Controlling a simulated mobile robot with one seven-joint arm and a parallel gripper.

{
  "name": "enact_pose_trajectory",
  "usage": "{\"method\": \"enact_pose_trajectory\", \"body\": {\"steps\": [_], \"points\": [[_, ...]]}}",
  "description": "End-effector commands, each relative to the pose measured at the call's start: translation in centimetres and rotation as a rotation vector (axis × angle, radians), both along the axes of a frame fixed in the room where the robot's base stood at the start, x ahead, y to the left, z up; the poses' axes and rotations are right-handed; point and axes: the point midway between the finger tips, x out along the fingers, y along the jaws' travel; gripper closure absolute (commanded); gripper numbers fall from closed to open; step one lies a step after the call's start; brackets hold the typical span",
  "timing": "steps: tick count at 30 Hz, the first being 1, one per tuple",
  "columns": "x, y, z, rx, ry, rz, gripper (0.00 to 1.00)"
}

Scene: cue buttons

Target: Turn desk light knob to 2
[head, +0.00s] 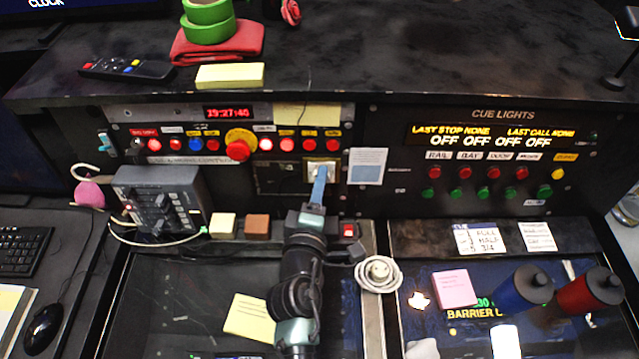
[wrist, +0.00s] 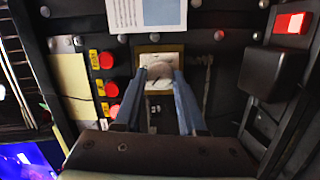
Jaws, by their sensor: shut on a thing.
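The desk light knob (wrist: 159,71) is a pale rounded knob on a white plate with a tan frame. In the head view my gripper (head: 320,182) reaches up to the plate from below and covers much of the knob. The knob's pointer and any setting numbers are too small or hidden to read.
A grey control box (head: 160,198) stands left on the ledge. A coiled white cable (head: 379,274) and two bottles (head: 590,290) are to the right.

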Motion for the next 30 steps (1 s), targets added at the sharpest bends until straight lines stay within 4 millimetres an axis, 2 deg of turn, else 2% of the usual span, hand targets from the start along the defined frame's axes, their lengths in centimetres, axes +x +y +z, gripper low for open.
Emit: {"method": "enact_pose_trajectory", "body": {"steps": [13,30], "points": [[-0.02,-0.08,0.04,0.302,0.001,-0.047,1.0],[-0.03,-0.12,-0.02,0.385,0.003,-0.06,1.0]]}}
